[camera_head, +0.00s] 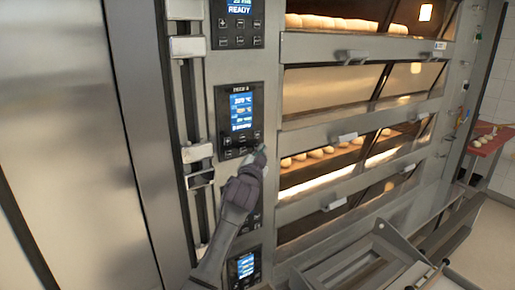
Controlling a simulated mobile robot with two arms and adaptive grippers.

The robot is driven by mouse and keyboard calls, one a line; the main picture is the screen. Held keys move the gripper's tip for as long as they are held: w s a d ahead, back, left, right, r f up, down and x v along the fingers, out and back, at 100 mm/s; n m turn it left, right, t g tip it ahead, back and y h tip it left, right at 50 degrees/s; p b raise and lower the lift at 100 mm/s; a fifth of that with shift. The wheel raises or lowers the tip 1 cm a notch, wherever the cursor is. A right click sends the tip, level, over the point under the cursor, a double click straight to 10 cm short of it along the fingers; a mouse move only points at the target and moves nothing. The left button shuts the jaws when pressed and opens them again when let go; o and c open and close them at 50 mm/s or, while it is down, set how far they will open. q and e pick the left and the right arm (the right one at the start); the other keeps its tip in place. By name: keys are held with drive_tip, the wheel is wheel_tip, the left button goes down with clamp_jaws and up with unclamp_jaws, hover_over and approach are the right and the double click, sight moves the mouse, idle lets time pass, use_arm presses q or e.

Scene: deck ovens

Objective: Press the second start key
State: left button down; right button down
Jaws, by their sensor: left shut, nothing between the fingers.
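A column of dark control panels runs up the oven front. The second panel from the top (239,118) has a lit blue screen with several dark keys below it. My left gripper (259,158) is shut and empty, with its tips at the lower right corner of this panel. A small green spot (263,148) shows right at the tips; I cannot tell if it is on a key. Whether the tips touch the panel is unclear. The gripper and arm hide much of the third panel (256,217). My right gripper is not in view.
The top panel (238,22) reads READY, and the lowest panel (243,268) is partly behind my arm. Glazed oven decks with loaves (315,154) lie to the right. A metal frame (365,262) stands low in front. A red table (490,140) is far right.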

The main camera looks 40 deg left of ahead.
use_arm(q)
drive_tip(key=shift+s+d, duration=0.2)
drive_tip(key=shift+d, duration=0.2)
drive_tip(key=shift+d, duration=0.1)
drive_tip(key=d, duration=0.1)
drive_tip(key=s+d, duration=0.1)
drive_tip(key=d, duration=0.1)
drive_tip(key=s+d, duration=0.1)
drive_tip(key=shift+d+p, duration=0.25)
drive_tip(key=shift+p, duration=0.15)
idle(0.5)
